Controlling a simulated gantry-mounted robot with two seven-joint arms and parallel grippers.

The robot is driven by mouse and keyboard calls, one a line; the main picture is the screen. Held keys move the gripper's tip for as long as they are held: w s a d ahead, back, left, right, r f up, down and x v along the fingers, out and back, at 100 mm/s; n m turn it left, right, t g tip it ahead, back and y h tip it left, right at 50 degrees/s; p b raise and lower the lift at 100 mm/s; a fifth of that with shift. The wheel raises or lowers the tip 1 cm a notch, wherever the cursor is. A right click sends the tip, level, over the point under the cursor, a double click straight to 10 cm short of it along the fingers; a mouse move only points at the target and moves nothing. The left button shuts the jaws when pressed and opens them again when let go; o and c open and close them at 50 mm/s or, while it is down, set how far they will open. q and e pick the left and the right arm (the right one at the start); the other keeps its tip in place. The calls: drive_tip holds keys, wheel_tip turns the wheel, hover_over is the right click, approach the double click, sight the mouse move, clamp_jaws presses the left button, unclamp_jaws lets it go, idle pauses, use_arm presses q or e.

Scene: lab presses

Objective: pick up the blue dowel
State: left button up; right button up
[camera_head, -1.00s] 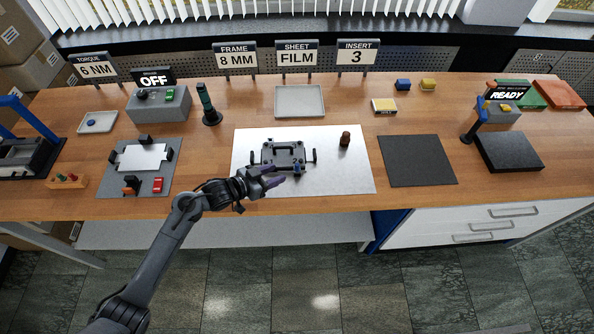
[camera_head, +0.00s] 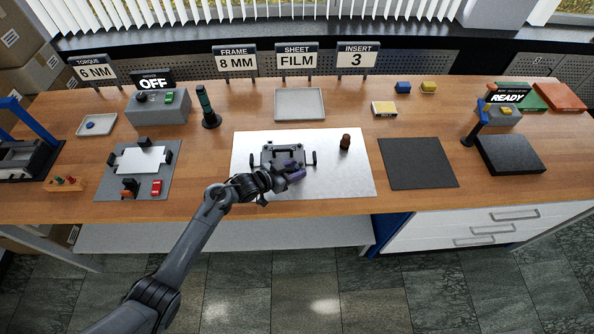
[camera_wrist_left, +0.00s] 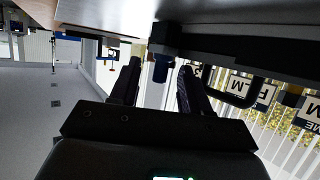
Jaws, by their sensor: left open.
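The blue dowel (camera_wrist_left: 160,70) hangs below a dark part in the left wrist view, between the two fingers of my left gripper (camera_wrist_left: 158,78). The gripper is open, with one finger on each side of it; contact cannot be told. In the head view my left gripper (camera_head: 298,170) is at the front right of the dark frame fixture (camera_head: 270,155), its purple-tinted fingers covering that corner. The dowel is hidden there. My right gripper is not in view.
The fixture sits on a pale metal plate (camera_head: 340,180). A black mat (camera_head: 418,162) lies further right. The plate's front right is clear.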

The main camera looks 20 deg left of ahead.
use_arm(q)
drive_tip(key=shift+c, duration=0.4)
clamp_jaws()
drive_tip(key=shift+r, duration=0.85)
drive_tip(key=s+d+r, duration=0.2)
drive_tip(key=d+r, duration=0.7)
drive_tip(key=d, duration=0.2)
drive_tip(key=shift+s+d+r+p, duration=0.15)
drive_tip(key=shift+s+r+p, duration=0.05)
drive_tip(key=shift+s+p, duration=0.2)
drive_tip(key=shift+p, duration=0.4)
